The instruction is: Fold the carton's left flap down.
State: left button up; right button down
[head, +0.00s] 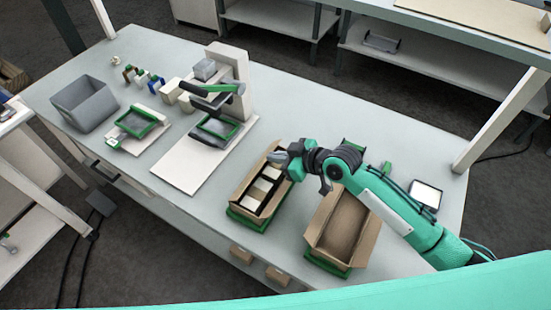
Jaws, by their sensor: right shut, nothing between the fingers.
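Two open brown cartons stand side by side on the table, each on a green base. The left carton (240,198) holds cream blocks and dark gaps between them; its long left wall or flap rises beside the contents. The right carton (340,222) looks empty inside, its flaps standing open and leaning outward. My right gripper (278,158) is shut and empty over the far end of the left carton; I cannot tell whether it touches a flap. My right arm partly hides the right carton's far right side. My left gripper is not in view.
A press-like machine (233,75) stands on a white board (185,178) left of the cartons. A grey bin (85,103), a green-framed tray (137,124) and small blocks sit farther left. A white-screened device (426,195) lies at right.

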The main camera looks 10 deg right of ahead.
aim_at(263, 164)
jog(key=b+x, duration=0.4)
jog(key=x, duration=0.4)
jog(key=shift+w+a+f, duration=0.1)
jog(key=shift+a+f, duration=0.05)
jog(key=shift+f, duration=0.15)
jog(key=shift+s+d+f+b, duration=0.55)
jog(key=shift+d+f+b, duration=0.15)
jog(key=shift+d+f, duration=0.15)
jog(key=shift+s+d+f, duration=0.3)
jog(key=shift+s+d, duration=0.05)
jog(key=shift+d, duration=0.1)
